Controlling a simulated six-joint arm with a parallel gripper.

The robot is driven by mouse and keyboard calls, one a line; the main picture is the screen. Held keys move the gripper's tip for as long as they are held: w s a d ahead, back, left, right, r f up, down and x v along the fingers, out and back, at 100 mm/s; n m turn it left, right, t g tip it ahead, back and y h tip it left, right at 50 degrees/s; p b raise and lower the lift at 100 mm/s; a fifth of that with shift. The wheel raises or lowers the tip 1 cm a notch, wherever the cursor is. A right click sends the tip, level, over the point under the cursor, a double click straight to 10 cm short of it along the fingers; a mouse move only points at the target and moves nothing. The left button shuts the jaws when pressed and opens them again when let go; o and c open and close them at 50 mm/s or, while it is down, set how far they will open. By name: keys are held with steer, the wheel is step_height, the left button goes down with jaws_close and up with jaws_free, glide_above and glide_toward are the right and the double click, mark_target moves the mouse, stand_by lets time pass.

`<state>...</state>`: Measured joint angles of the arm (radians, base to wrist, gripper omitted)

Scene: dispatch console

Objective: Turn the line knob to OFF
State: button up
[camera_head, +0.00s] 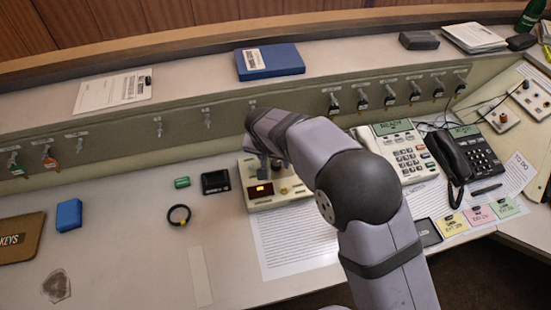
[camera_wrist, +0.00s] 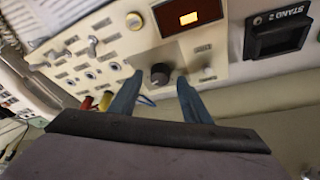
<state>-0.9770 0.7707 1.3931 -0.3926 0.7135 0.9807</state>
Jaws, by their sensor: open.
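A black round knob (camera_wrist: 160,75) sits on a cream control box in the wrist view, beside a lit orange display. I take it to be the line knob; its labels are too small to read. My gripper (camera_wrist: 158,82) is open, with one blue-grey finger on each side of the knob in the picture. I cannot tell whether either finger touches it. In the head view my gripper (camera_head: 264,166) is over the control box (camera_head: 256,203), and my arm hides part of the box and the knob.
Small switches and sockets (camera_wrist: 92,47) share the panel left of the knob in the wrist view. A black device (camera_wrist: 280,35) stands at the right. In the head view, a phone (camera_head: 408,160) is right of my arm, and a black ring (camera_head: 178,215) lies left on clear desk.

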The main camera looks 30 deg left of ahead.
steer(key=shift+w+f, duration=0.15)
steer(key=shift+f, duration=0.15)
steer(key=shift+c, duration=0.6)
steer(key=c, duration=0.9)
